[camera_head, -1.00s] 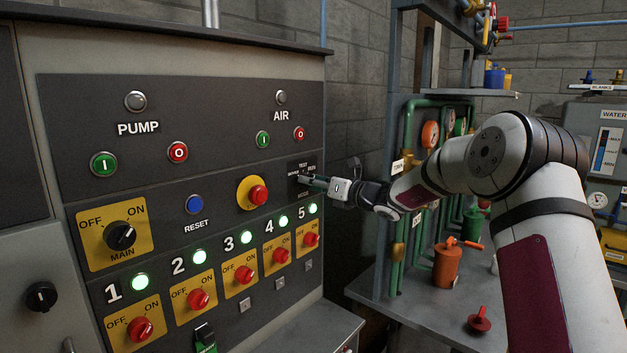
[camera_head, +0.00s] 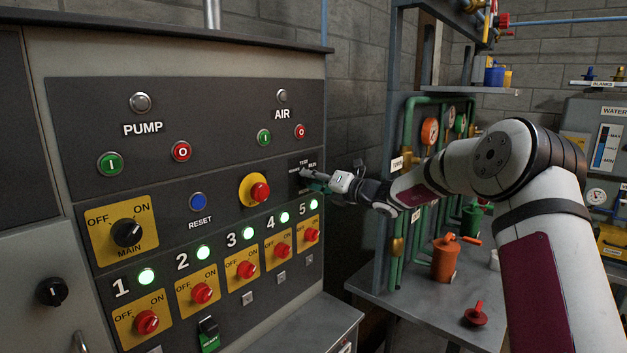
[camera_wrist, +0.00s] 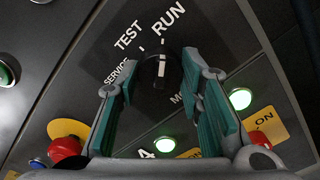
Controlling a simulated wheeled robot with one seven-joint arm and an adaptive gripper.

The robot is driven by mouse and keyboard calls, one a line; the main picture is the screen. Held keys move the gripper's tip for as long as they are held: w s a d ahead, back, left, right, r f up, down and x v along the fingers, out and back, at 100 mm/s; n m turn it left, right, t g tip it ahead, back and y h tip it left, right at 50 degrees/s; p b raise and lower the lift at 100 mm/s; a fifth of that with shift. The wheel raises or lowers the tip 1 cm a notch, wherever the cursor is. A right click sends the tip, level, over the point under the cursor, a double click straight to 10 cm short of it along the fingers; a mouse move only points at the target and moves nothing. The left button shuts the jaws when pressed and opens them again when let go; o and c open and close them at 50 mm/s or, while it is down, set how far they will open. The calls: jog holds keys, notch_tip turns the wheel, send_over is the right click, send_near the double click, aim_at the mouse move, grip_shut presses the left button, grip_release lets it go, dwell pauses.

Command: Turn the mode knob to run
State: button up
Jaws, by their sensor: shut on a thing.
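The black mode knob (camera_wrist: 158,72) shows in the wrist view, between the tips of my gripper's (camera_wrist: 164,88) green-padded fingers. My gripper is shut on it. The knob's white mark points up in that view, close to the tick by RUN; the exact alignment is hard to tell. The labels SERVICE, TEST and RUN lie around the knob on its dark plate (camera_wrist: 112,52). In the head view, my gripper (camera_head: 312,181) reaches this plate at the panel's right side from the right, and its fingers hide the knob.
The yellow-ringed red button (camera_head: 259,191) is just left of my gripper. Numbered red switches, such as switch 5 (camera_head: 311,235), and lit green lamps run below it. Pipes and an orange can (camera_head: 445,259) stand right of the cabinet, beneath my arm.

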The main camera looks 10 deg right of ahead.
jog(key=shift+f, duration=0.1)
jog(key=o, duration=1.2)
jog(key=shift+c, duration=0.2)
jog(key=v, duration=1.2)
